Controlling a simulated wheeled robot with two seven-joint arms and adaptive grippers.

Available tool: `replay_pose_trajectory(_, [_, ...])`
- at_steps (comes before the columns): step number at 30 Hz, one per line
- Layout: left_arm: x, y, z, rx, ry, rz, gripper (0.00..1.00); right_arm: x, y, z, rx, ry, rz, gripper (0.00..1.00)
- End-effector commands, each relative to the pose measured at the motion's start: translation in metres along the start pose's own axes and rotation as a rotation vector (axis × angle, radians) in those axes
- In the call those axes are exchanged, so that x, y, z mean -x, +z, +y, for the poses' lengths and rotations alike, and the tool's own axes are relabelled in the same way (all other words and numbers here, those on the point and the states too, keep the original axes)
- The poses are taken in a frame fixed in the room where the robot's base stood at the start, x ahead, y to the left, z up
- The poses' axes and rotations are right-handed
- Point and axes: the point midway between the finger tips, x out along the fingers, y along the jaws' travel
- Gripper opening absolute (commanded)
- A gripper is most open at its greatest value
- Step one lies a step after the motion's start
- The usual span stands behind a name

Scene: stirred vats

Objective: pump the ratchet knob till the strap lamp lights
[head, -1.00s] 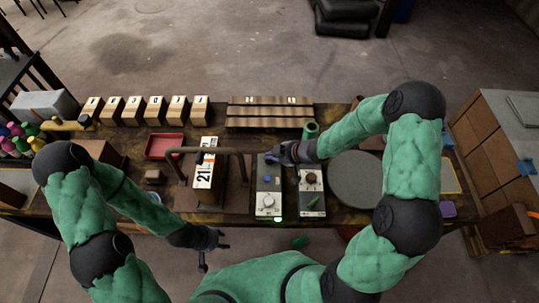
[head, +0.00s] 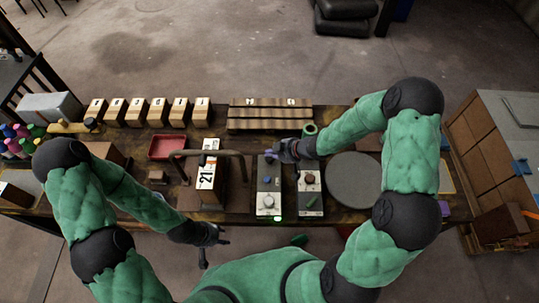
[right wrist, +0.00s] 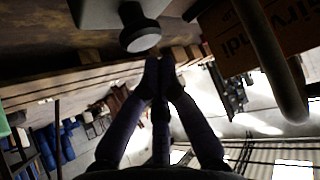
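I cannot tell which knob is the ratchet knob. My right gripper (head: 273,155) is over the panel's far end. In the right wrist view its fingers (right wrist: 160,64) meet at the tips with nothing seen between them. A dark knob with a pale face (right wrist: 141,38) is just beyond them; contact is unclear. My left gripper (head: 213,250) is open and empty near the bench's front edge.
A second panel (head: 310,210) with a dark red knob stands to the right, beside a grey round plate (head: 354,179). Behind are a red tray (head: 167,147) and several numbered blocks.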

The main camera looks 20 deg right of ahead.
Motion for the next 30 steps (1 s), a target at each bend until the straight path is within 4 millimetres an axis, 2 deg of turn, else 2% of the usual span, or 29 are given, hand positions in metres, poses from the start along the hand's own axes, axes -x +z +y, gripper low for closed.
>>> replay_pose_trajectory(8, [0.001, 0.000, 0.000, 0.000, 0.000, 0.000, 0.40, 0.001, -0.001, 0.000, 0.000, 0.000, 0.000, 0.00])
replay_pose_trajectory(25, [0.045, 0.002, 0.016, 0.000, 0.000, 0.000, 0.40, 0.032, -0.033, 0.000, 0.000, 0.000, 0.000, 0.00])
replay_pose_trajectory(30, [0.050, 0.002, 0.018, 0.000, 0.000, 0.000, 0.40, 0.035, -0.036, 0.000, 0.000, 0.000, 0.000, 0.00])
